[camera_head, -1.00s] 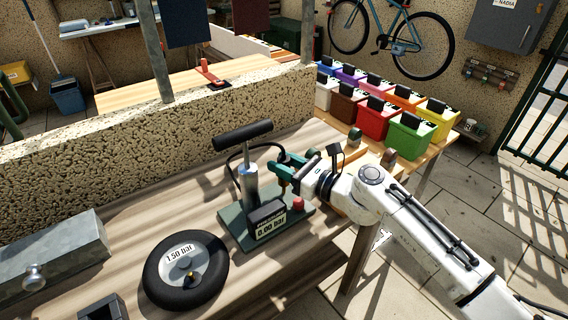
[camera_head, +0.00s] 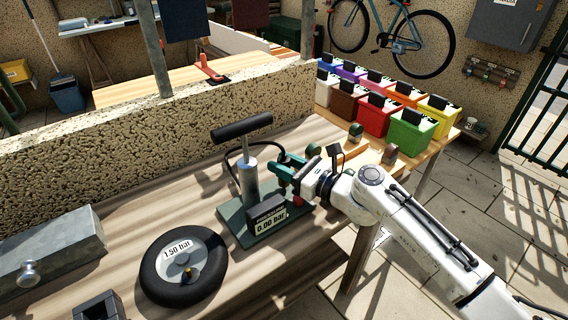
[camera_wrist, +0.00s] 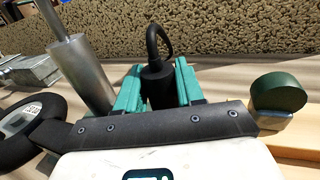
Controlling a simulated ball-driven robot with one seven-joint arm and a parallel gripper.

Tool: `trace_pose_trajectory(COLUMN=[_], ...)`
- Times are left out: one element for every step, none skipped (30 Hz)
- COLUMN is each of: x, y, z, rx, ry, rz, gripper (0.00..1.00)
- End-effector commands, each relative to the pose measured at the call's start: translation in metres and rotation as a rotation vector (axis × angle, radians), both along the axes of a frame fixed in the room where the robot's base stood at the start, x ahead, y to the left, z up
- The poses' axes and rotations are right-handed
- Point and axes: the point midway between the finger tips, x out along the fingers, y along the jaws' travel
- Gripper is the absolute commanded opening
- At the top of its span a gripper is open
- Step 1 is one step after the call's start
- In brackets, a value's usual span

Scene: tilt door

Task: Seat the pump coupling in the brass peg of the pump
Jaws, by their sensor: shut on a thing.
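My gripper (camera_head: 284,169) has teal fingers and reaches in from the right over the pump's right side. In the wrist view the fingers (camera_wrist: 158,88) are shut on the black pump coupling (camera_wrist: 157,84), with its black hose (camera_wrist: 156,40) looping up from the top. The pump (camera_head: 249,182) has a silver cylinder, a black T-handle, a green base (camera_head: 236,222) and a gauge (camera_head: 268,220) reading 0.00 bar. The silver cylinder (camera_wrist: 85,78) stands left of the fingers in the wrist view. I cannot make out the brass peg; the coupling's lower end is hidden behind the wrist cover.
A black wheel (camera_head: 151,278) marked 1.50 bar lies on the bench left of the pump. A grey metal box (camera_head: 60,250) is at far left. Round dark-green-topped knobs (camera_head: 356,132) stand right of the gripper. A rough stone wall (camera_head: 90,150) runs behind the bench.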

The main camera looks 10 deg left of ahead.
Motion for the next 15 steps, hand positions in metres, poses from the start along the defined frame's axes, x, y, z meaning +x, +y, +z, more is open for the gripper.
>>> trace_pose_trajectory(x=[0.000, 0.000, 0.000, 0.000, 0.000, 0.000, 0.000, 0.000, 0.000, 0.000, 0.000, 0.000, 0.000, 0.000, 0.000], y=[0.000, 0.000, 0.000, 0.000, 0.000, 0.000, 0.000, 0.000, 0.000, 0.000, 0.000, 0.000, 0.000, 0.000, 0.000], z=[-0.002, -0.003, -0.004, -0.004, -0.005, -0.006, -0.007, -0.007, -0.008, -0.009, -0.010, -0.010, -0.011, -0.012, -0.013], rx=[0.000, 0.000, 0.000, 0.000, 0.000, 0.000, 0.000, 0.000, 0.000, 0.000, 0.000, 0.000, 0.000, 0.000, 0.000], ry=[0.000, 0.000, 0.000, 0.000, 0.000, 0.000, 0.000, 0.000, 0.000, 0.000, 0.000, 0.000, 0.000, 0.000, 0.000], rz=[0.000, 0.000, 0.000, 0.000, 0.000, 0.000, 0.000, 0.000, 0.000, 0.000, 0.000, 0.000, 0.000, 0.000, 0.000], gripper=[0.06, 0.06, 0.06, 0.06, 0.06, 0.06, 0.06, 0.06, 0.06, 0.06, 0.06, 0.06, 0.06, 0.06, 0.06])
